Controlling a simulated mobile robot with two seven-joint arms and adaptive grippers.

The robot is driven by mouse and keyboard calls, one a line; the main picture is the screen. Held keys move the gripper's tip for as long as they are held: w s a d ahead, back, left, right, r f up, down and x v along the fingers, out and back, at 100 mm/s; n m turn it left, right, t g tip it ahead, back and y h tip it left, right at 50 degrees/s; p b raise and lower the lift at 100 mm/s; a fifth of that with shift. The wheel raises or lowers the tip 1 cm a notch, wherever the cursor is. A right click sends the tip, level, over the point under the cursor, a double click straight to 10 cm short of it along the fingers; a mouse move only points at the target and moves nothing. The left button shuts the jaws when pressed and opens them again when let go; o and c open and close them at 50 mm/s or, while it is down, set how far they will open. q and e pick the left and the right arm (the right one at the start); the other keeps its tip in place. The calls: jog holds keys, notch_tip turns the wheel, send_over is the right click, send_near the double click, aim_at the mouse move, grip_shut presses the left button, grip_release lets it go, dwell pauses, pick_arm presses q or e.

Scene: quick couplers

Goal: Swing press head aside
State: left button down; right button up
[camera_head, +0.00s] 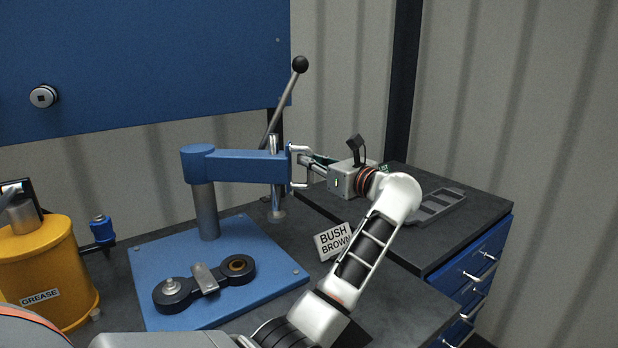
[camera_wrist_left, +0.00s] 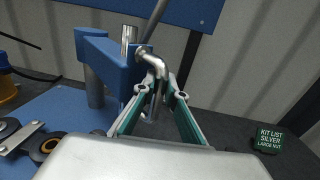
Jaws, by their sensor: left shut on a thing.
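The press head is a blue arm (camera_head: 240,167) on a grey post (camera_head: 206,212) above a blue base plate (camera_head: 270,285); the blue arm also shows in the left wrist view (camera_wrist_left: 118,65). It carries a vertical silver ram (camera_head: 276,205) and a long lever (camera_head: 277,115) with a black ball. A silver handle (camera_head: 298,149) is on its right end. My left gripper (camera_head: 305,168) reaches in from the right and is shut on this handle. In the left wrist view the green-lined fingers (camera_wrist_left: 160,95) are on either side of the handle (camera_wrist_left: 155,62).
A black link (camera_head: 205,285) with two round ends lies on the base plate. A yellow grease pot (camera_head: 48,270) stands at left. A "BUSH BROWN" sign (camera_head: 333,241) stands below my left arm. A drawer cabinet (camera_head: 470,235) with a grey tray (camera_head: 440,203) is at right.

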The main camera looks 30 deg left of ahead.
pick_arm(q)
jog(key=shift+w+a+b, duration=0.2)
jog(key=shift+w+a, duration=0.05)
jog(key=shift+w, duration=0.3)
jog(key=shift+w+a+b, duration=0.2)
jog(key=shift+w+a, duration=0.05)
jog(key=shift+w, duration=0.25)
jog(key=c, duration=2.1)
grip_release()
jog(key=shift+v, duration=3.8)
